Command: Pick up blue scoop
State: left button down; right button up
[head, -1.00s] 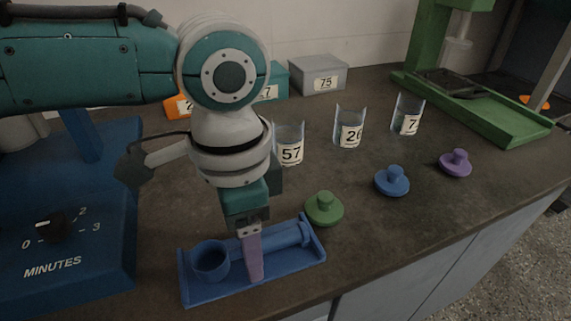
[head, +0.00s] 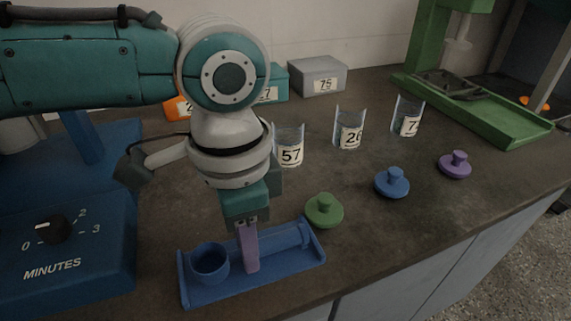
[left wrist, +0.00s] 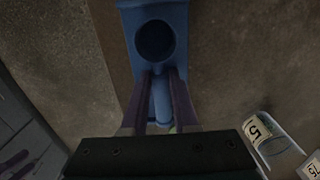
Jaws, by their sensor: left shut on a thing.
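The blue scoop has a round cup (head: 209,262) at the left and a handle running right; it lies in a blue tray (head: 200,295) near the table's front edge. My left gripper (head: 251,268) points down with its purple fingers at the handle, just right of the cup. In the left wrist view the fingers (left wrist: 161,85) are on both sides of the scoop's handle (left wrist: 162,105), and the cup (left wrist: 155,40) is ahead of them. The gripper is shut on the handle. The scoop still appears to be within the tray. My right gripper is not in view.
A green lid (head: 324,210), a blue lid (head: 392,182) and a purple lid (head: 455,165) lie to the right. Labelled clear beakers (head: 288,146) stand behind them. A blue machine with a minutes dial (head: 52,229) is at the left, and a green stand (head: 480,110) is at the back right.

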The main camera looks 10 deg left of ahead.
pick_arm(q)
notch_tip(320, 180, up, 20)
jog(key=p, duration=0.4)
jog(key=c, duration=1.3)
grip_release()
grip_shut()
